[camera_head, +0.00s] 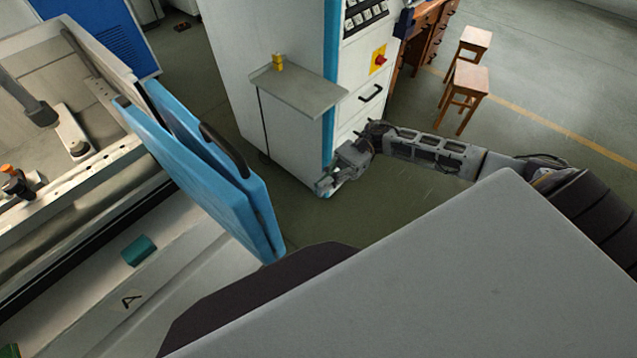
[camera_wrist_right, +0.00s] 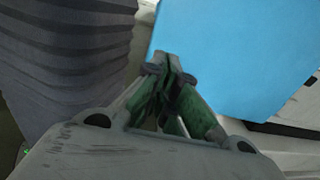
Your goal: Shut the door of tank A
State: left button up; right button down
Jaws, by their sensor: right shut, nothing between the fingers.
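The blue door (camera_head: 215,180) of tank A stands swung open, jutting out from the tank's front toward the right. A dark handle (camera_head: 224,150) is on its right-hand face. The tank (camera_head: 150,295) is at the left, with the letter A on its front panel and its work area exposed. My right gripper (camera_head: 322,187) is shut and empty, to the right of the door and apart from it in the head view. In the right wrist view its closed fingers (camera_wrist_right: 168,68) show in front of the blue door panel (camera_wrist_right: 235,55). My left gripper is not in view.
A white cabinet (camera_head: 285,35) with a small grey shelf (camera_head: 300,90) and a yellow object on it stands behind. Two wooden stools (camera_head: 465,90) are at the back right. A teal block (camera_head: 139,250) is on the tank's front. Floor between door and cabinet is clear.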

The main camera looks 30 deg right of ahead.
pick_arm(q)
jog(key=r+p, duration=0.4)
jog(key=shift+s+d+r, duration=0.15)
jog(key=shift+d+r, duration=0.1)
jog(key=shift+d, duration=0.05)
pick_arm(e)
jog(key=x, duration=1.2)
jog(key=shift+a, duration=0.2)
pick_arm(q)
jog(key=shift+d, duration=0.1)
pick_arm(e)
jog(key=shift+s+a, duration=0.15)
